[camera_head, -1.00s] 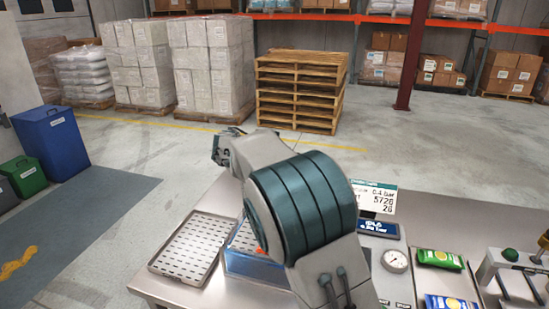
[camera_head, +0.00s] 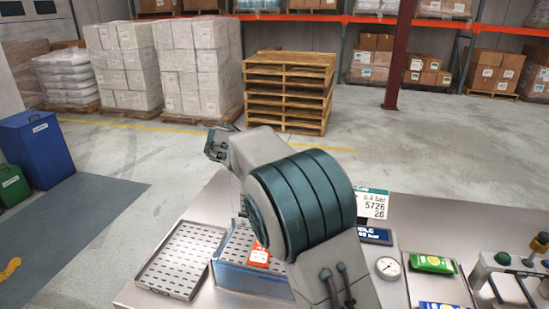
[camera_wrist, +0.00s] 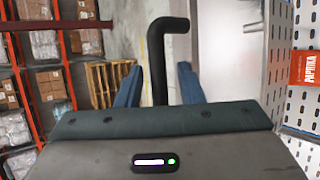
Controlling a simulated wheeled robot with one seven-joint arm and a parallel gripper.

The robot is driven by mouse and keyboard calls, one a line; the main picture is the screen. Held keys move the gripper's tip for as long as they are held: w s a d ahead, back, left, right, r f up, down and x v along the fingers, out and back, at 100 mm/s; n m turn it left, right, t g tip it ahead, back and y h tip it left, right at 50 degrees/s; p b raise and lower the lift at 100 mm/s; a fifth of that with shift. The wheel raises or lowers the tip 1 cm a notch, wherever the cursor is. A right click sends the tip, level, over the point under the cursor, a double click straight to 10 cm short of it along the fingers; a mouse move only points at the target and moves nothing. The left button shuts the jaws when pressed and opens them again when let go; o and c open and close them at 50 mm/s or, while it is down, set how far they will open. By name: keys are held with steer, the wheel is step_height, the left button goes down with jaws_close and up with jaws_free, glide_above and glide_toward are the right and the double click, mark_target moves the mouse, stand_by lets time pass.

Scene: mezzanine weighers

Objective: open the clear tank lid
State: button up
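The clear tank (camera_head: 252,281) is a blue-tinted see-through box on the steel bench, partly hidden behind my arm in the head view. A perforated tray and a red-orange packet (camera_head: 259,256) show in it. I cannot make out the lid's edges. In the wrist view, a black bent bar (camera_wrist: 157,65), which looks like a handle, stands between the two blue fingers of my gripper (camera_wrist: 158,78). The fingers are apart, with a gap on each side of the bar. I cannot make out the fingers in the head view.
A perforated steel tray (camera_head: 182,258) lies left of the tank. To the right are a display sign (camera_head: 373,205), a gauge (camera_head: 387,267), green (camera_head: 432,263) and blue packets, and a rig with knobs (camera_head: 503,258). Wooden pallets (camera_head: 288,92) stand beyond open floor.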

steer(key=shift+s+a, duration=0.1)
steer(key=shift+s+a+r, duration=0.15)
steer(key=shift+a, duration=0.1)
steer(key=b+v, duration=0.3)
steer(key=v, duration=1)
steer(key=shift+d+r, duration=0.1)
steer(key=shift+d, duration=0.05)
steer(key=s+d+f+m+g+y, duration=0.1)
steer(key=s+d+f+g, duration=0.1)
steer(key=d, duration=0.4)
steer(key=s+d+f+m+g+y, duration=0.1)
steer(key=s+d+m, duration=0.15)
steer(key=d, duration=0.45)
steer(key=s+d+f+m+g+y, duration=0.1)
steer(key=s+d+f+m, duration=0.3)
steer(key=s, duration=0.8)
steer(key=s+d+f+m+g+y, duration=0.1)
steer(key=s+d+f+m+y, duration=0.3)
steer(key=s, duration=0.9)
steer(key=d+f+m, duration=0.1)
steer(key=d+f, duration=0.2)
steer(key=f, duration=0.2)
steer(key=shift+s+f+y, duration=0.15)
steer(key=shift+s+y, duration=0.15)
steer(key=shift+s, duration=0.05)
